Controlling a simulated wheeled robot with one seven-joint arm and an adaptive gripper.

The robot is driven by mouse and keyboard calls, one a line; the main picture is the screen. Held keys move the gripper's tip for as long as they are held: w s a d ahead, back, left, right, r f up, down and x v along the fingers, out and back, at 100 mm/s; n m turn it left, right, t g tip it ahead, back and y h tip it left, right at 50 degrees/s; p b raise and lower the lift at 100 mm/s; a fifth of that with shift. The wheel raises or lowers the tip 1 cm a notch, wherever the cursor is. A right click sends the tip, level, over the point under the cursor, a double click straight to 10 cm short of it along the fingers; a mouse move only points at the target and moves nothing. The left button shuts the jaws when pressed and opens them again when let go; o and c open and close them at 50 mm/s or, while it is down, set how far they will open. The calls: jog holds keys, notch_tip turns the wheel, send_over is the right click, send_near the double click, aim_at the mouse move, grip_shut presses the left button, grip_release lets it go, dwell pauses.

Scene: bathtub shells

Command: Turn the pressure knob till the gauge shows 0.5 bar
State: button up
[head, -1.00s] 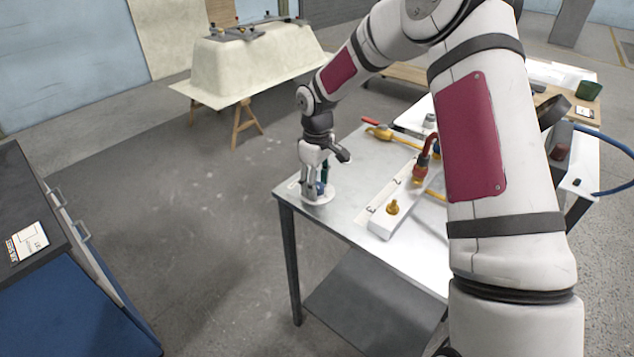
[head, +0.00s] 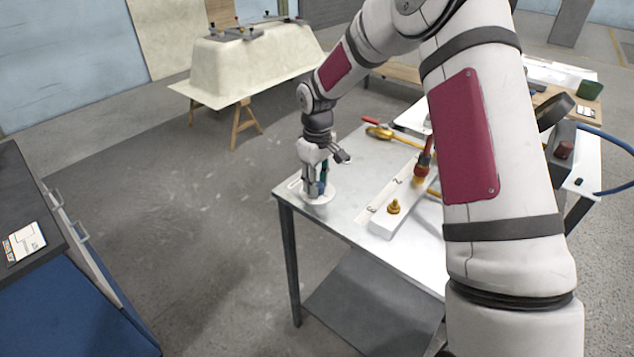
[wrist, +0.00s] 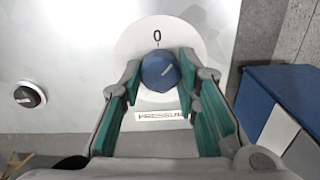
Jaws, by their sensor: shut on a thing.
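The pressure knob (wrist: 157,74) is blue with a short white mark that slants up to the right. It sits on a white round plate (wrist: 130,45) with a "0" above it and a partly hidden label reading "PRESSUR" (wrist: 160,116) below. My gripper (wrist: 158,85) has its green-padded fingers on either side of the knob, shut on it. In the head view my gripper (head: 318,186) points down at the white plate (head: 326,198) on the table's near left corner. A small round dark-faced dial (wrist: 26,96) shows at the left in the wrist view; its reading is too small to tell.
The metal table (head: 352,165) holds a white numbered block (head: 386,228) with a brass fitting (head: 393,207), close to the right of my gripper. A red-handled tool and hose fittings lie farther back. A dark cabinet (head: 28,200) stands at the left, with open floor between.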

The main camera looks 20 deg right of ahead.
jog(key=o, duration=1.2)
jog(key=shift+c, duration=0.2)
notch_tip(320, 180, up, 12)
